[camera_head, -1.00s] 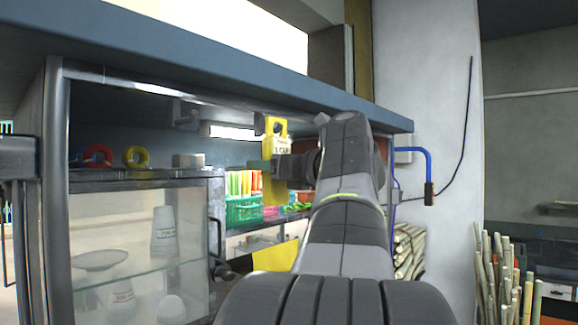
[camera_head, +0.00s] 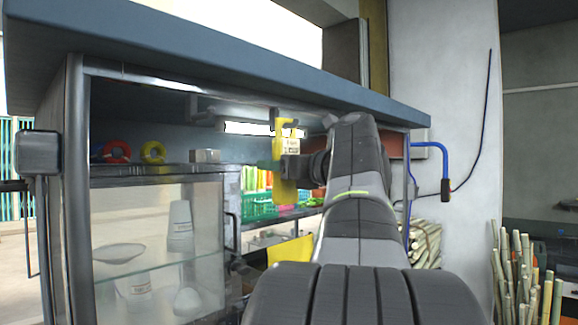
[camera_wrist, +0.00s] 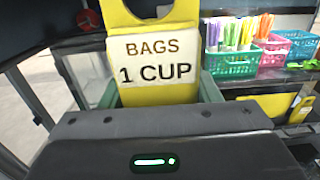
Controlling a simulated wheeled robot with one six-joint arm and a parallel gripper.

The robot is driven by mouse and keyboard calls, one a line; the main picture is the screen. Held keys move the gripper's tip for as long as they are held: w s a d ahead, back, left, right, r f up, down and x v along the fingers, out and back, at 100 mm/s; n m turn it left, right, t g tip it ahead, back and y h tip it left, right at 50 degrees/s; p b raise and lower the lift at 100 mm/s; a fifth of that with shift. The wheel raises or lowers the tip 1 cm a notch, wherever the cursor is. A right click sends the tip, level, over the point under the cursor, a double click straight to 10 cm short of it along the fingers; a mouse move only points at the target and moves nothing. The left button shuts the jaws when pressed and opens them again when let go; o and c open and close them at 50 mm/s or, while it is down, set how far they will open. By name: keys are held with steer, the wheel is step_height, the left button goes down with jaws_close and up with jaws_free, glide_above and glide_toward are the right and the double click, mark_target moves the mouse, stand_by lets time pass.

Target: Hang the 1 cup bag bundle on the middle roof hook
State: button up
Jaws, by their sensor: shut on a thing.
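The yellow bag bundle (camera_head: 283,180) hangs upright from my gripper in the head view. In the wrist view its white label reads "BAGS 1 CUP", and the bundle (camera_wrist: 158,94) stands between the green fingers of my gripper (camera_wrist: 158,98). My gripper (camera_head: 280,166) is shut on the bundle under the roof edge in the head view. The top loop of the bundle is just below the roof (camera_head: 230,72). A bracket-like hook (camera_head: 205,110) shows under the roof left of the bundle. I cannot tell which hook is the middle one; others may be hidden.
A glass cabinet (camera_head: 158,245) with cups and a plate stands at left. Red (camera_head: 117,151) and yellow (camera_head: 153,152) rings sit above it. Coloured baskets with straws, including a teal basket (camera_wrist: 229,65), stand behind the bundle. Sugarcane stalks (camera_head: 525,280) stand at right.

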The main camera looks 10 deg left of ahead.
steer(key=o, duration=1)
steer(key=shift+d, duration=0.1)
steer(key=b+v, duration=0.3)
steer(key=v, duration=1)
steer(key=shift+s+d, duration=0.25)
steer(key=shift+d, duration=0.05)
steer(key=shift+a, duration=0.1)
steer(key=p+x, duration=0.3)
steer(key=x, duration=1)
steer(key=shift+w+a, duration=0.25)
steer(key=shift+a, duration=0.05)
